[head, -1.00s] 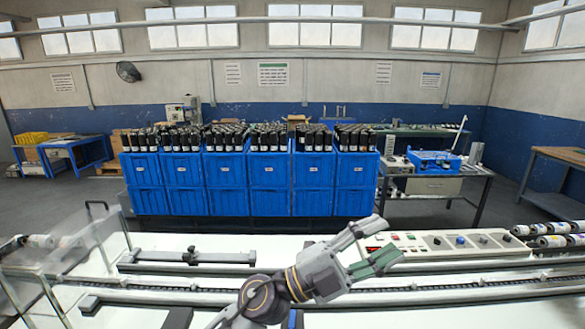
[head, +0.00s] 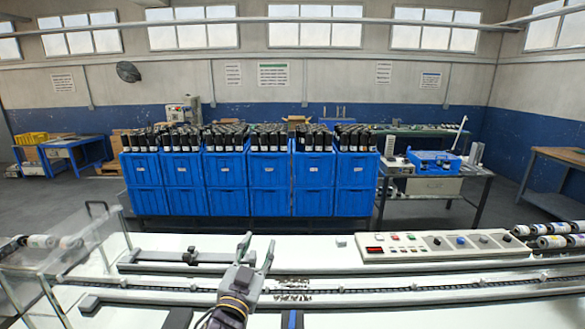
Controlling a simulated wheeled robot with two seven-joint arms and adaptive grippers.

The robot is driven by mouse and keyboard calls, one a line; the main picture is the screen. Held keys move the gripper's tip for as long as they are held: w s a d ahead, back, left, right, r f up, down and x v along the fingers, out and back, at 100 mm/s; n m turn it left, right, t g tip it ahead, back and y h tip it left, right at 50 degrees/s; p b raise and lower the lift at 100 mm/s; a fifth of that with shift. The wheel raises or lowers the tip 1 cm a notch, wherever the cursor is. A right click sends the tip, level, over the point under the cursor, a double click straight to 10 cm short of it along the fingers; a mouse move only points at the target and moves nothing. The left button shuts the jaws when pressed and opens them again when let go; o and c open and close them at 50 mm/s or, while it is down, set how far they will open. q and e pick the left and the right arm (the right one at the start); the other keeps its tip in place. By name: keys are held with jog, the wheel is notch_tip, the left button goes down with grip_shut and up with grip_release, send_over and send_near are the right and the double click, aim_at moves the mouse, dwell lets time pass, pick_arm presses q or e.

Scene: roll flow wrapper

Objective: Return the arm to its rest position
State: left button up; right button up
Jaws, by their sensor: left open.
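My left gripper (head: 257,243) is in the lower middle of the head view, above the white bed of the wrapping machine (head: 200,245). Its two fingers point up and away from me and stand apart, with nothing between them. My left arm comes in from the bottom edge, and the gripper covers part of the rails and chain conveyor (head: 390,292). My right gripper is not in view.
A control panel (head: 440,247) with buttons and a red display lies right of the gripper. A clear guard (head: 60,265) stands at left. Printed rolls (head: 555,241) sit at far right. Blue crates (head: 270,172) with black-topped items stand behind.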

pick_arm(q)
jog(key=s+a+f+n+g+y, duration=0.25)
jog(key=a+f, duration=0.25)
jog(key=f, duration=0.3)
jog(key=s+a+f+n+g+y, duration=0.15)
jog(key=s+a+f+g, duration=0.25)
jog(key=f, duration=0.5)
jog(key=s+a+f+g, duration=0.2)
jog(key=s+f+g, duration=0.3)
jog(key=s, duration=0.4)
jog(key=s+a+f+g, duration=0.3)
jog(key=s+f+g, duration=0.1)
jog(key=s+f, duration=0.4)
jog(key=s+f+g+p, duration=0.1)
jog(key=s+f+p, duration=0.2)
jog(key=f, duration=2.6)
jog(key=s+a+f+p, duration=0.1)
jog(key=s+a+f, duration=0.1)
jog(key=s+f, duration=0.7)
jog(key=s+a+f+m+g+p, duration=0.1)
jog(key=s+f, duration=0.7)
jog(key=s, duration=0.5)
jog(key=shift+s+a+f, duration=0.35)
jog(key=shift+f, duration=0.05)
